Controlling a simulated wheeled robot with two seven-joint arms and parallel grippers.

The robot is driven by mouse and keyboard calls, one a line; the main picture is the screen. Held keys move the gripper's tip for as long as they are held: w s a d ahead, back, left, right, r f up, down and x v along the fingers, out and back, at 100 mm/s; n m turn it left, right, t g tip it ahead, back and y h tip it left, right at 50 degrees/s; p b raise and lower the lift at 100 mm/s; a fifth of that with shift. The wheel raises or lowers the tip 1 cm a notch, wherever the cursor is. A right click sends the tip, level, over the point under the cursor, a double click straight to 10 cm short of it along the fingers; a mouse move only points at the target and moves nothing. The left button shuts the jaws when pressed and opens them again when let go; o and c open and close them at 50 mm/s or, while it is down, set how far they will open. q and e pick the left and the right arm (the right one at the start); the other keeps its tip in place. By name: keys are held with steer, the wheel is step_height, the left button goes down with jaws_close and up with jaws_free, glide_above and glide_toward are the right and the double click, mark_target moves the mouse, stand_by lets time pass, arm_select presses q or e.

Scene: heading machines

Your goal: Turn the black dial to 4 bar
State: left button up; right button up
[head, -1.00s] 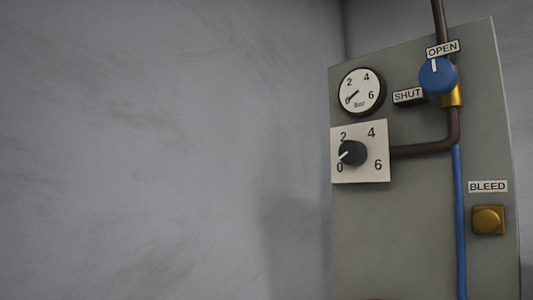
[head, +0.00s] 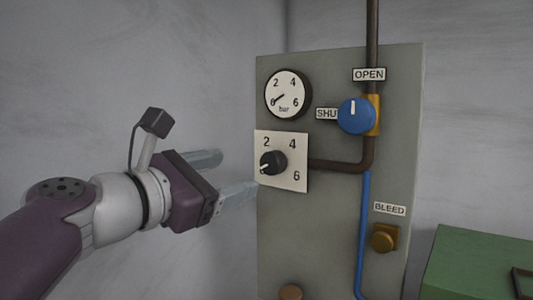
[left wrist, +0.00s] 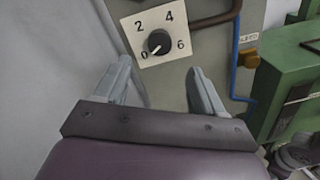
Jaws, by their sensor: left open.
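The black dial (head: 273,163) sits on a white square plate (head: 296,148) marked 0, 2, 4 and 6. Its white mark points toward 0. The dial also shows in the left wrist view (left wrist: 159,42), ahead of my fingers. The round bar gauge (head: 288,95) above it has its needle near 0. My left gripper (head: 232,176) is open and empty, left of the plate, its fingers pointing toward the panel and apart from the dial. The two fingers also show in the left wrist view (left wrist: 158,85). My right gripper is in neither view.
The grey panel (head: 325,228) carries a blue knob (head: 356,116) with its mark toward OPEN, a brass BLEED button (head: 384,238), a brown pipe (head: 340,165) and a blue hose (head: 362,230). A green machine (head: 470,268) stands at lower right. A bare wall is at left.

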mark_target(267, 164)
arm_select(q)
steer(key=p+x, duration=0.3)
steer(key=x, duration=0.6)
steer(key=shift+w+d, duration=0.15)
steer(key=shift+w, duration=0.1)
steer(key=shift+w+d, duration=0.3)
steer(key=shift+w, duration=0.05)
steer(key=shift+f, duration=0.1)
steer(key=shift+a, duration=0.1)
steer(key=shift+s, duration=0.1)
steer(key=c, duration=1.1)
